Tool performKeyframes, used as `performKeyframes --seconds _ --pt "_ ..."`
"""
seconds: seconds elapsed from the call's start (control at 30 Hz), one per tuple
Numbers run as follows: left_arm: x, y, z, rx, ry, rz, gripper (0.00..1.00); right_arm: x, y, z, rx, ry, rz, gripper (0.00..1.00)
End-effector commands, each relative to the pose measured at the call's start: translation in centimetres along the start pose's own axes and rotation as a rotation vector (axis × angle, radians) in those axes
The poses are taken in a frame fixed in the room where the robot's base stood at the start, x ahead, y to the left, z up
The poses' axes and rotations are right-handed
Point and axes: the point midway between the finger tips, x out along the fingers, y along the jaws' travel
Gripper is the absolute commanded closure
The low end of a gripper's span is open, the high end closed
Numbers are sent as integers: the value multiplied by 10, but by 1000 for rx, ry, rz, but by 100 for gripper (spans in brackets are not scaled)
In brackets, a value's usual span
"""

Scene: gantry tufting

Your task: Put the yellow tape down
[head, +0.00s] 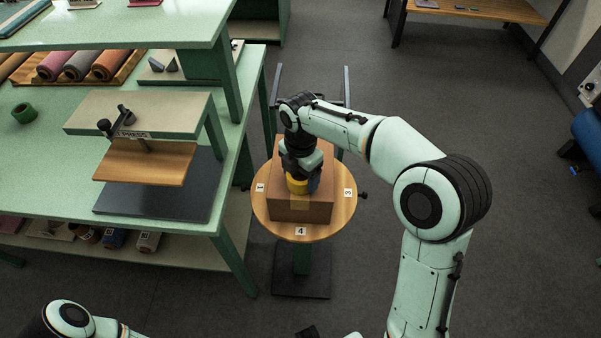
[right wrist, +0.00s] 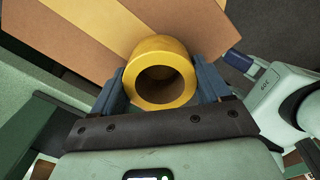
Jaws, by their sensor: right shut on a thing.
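The yellow tape (right wrist: 160,47) is a thick roll that sits between the two fingers of my right gripper (right wrist: 161,85) in the right wrist view. The gripper is shut on it. In the head view the tape (head: 296,186) shows below my right gripper (head: 300,178), over a brown cardboard box (head: 300,212). I cannot tell whether the tape touches the box. The box stands on a round wooden turntable (head: 262,213) with number labels. Part of my left arm shows at the lower left of the head view, but its gripper cannot be made out.
A green workbench (head: 60,222) on the left holds a press (head: 148,160), rolled textiles (head: 80,65) and a green tape roll (head: 25,113). Grey uprights (head: 347,90) stand behind the turntable. The floor (head: 365,270) right of the turntable is clear.

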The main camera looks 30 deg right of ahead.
Motion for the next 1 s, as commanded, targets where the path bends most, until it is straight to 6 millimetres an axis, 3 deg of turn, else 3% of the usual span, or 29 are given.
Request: performKeyframes --seconds 0.03,0.1,0.33,0.47,0.8,1.0 --pt "1 0 0 0 0 0 50 2 0 0 0 0 -1 17" --pt "0 0 0 0 0 0 50 1 0 0 0 0 -1 0" --pt "0 0 0 0 0 0 50 0 0 0 0 0 0 0" --pt "-3 2 -1 1 2 1 50 -12 1 0 0 -1 3 0" --pt "-20 10 -7 4 11 4 50 -84 1 0 0 -1 5 0" --pt "-28 14 -10 6 17 6 50 -114 1 0 -1 -1 3 0"
